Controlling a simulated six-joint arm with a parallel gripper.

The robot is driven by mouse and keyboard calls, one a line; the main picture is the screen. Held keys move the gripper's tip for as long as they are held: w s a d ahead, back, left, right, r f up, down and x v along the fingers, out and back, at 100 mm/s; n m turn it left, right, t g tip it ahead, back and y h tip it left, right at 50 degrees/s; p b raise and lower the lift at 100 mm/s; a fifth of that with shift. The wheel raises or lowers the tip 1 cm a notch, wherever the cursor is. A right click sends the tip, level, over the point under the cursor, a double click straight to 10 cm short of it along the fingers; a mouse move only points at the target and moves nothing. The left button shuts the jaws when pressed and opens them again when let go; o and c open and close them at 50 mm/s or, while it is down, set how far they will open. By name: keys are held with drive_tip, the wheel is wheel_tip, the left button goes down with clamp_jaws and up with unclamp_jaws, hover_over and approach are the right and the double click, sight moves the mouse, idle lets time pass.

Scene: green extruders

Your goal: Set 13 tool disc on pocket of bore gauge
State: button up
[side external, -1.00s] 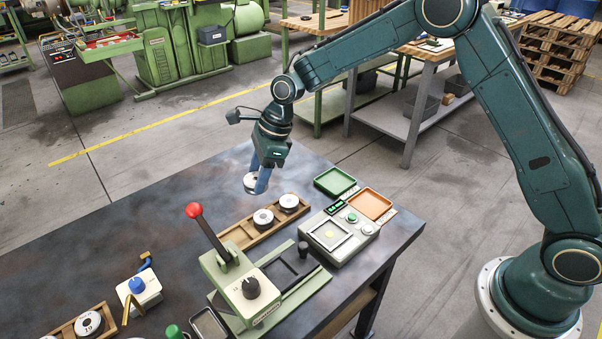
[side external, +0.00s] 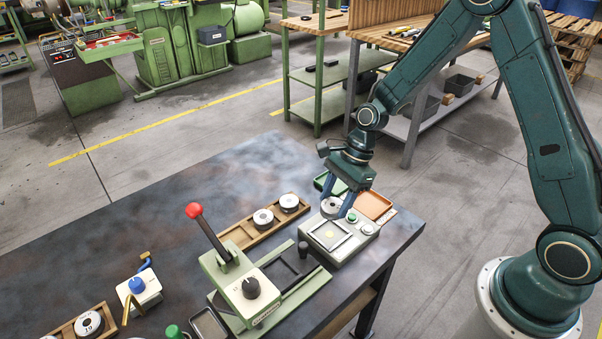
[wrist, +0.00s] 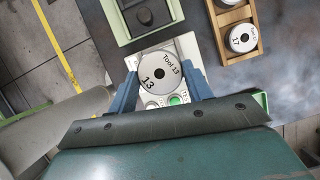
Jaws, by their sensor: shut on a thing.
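The tool 13 disc (wrist: 160,72) is silver with a centre hole and reads "Tool 13" in the wrist view. My gripper (wrist: 161,84) is shut on it, with one blue finger at each side. In the side view the disc (side external: 330,207) hangs below my gripper (side external: 338,205), over the back part of the bore gauge (side external: 322,249). The gauge is a pale box with a square framed pocket (side external: 331,235) and a green button (side external: 351,217). The disc looks above the gauge, and its exact height is unclear. My gripper hides the gauge's display.
A wooden rack (side external: 240,236) with two discs stands left of the gauge. A green press with a red-knobbed lever (side external: 240,287) stands in front of it. An orange tray (side external: 374,204) and a partly hidden green tray (side external: 322,180) lie behind. The back left table is clear.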

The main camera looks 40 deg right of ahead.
drive_tip(key=shift+f, duration=0.15)
drive_tip(key=shift+f, duration=3.65)
drive_tip(key=o, duration=1.3)
drive_tip(key=shift+o, duration=0.2)
drive_tip(key=v, duration=1.3)
drive_tip(key=shift+d+r, duration=0.2)
drive_tip(key=shift+r, duration=0.2)
